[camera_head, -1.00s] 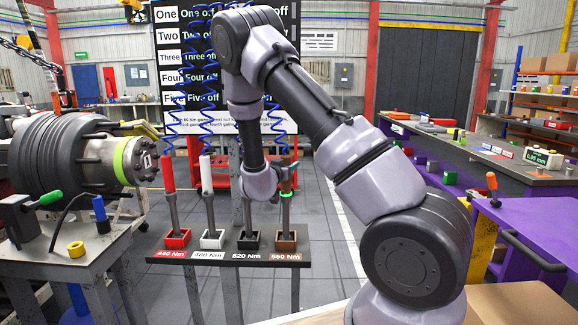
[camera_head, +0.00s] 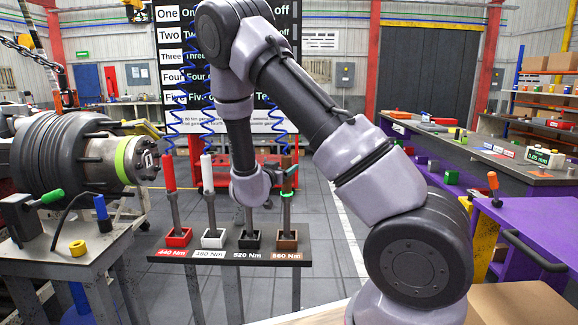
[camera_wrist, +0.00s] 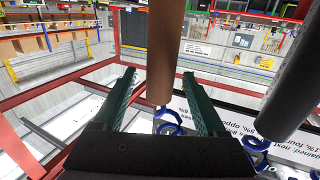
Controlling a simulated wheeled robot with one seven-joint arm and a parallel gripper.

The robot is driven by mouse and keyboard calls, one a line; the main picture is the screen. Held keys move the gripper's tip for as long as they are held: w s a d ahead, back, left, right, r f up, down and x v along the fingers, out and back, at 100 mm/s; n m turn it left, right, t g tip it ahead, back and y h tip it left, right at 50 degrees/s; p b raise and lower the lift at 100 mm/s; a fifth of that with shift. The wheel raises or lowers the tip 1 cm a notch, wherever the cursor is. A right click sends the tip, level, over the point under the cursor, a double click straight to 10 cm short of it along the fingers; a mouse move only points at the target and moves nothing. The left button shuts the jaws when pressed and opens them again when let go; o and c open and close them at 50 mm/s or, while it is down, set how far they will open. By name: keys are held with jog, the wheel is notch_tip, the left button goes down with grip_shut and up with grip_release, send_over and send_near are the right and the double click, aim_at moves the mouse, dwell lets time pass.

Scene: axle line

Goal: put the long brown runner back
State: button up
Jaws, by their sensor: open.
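In the head view my gripper (camera_head: 287,193) is small and partly hidden by my wrist, with green showing at the runner. A blue coiled hose (camera_wrist: 168,125) hangs at the handle's end.
Red (camera_head: 170,173), white (camera_head: 207,173) and dark-handled runners stand in the other sockets; my forearm hides the dark one's handle. A dark handle (camera_wrist: 300,90) is close at the right in the wrist view. Blue hoses hang above the rack (camera_head: 225,256). An axle hub (camera_head: 60,155) is at left.

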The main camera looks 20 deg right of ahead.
jog(key=v, duration=0.7)
jog(key=s+a+r+g+y, duration=0.1)
jog(key=s+r+g+y, duration=0.3)
jog(key=r+y, duration=1)
jog(key=s+d+r+n+g, duration=0.1)
jog(key=s+d+r+n, duration=0.1)
jog(key=s, duration=1)
jog(key=s+d+r+n+g, duration=0.1)
jog(key=s+r, duration=0.4)
jog(key=s, duration=0.7)
jog(key=shift+d+n+h, duration=0.3)
jog(key=shift+d+n, duration=0.2)
jog(key=shift+w, duration=0.1)
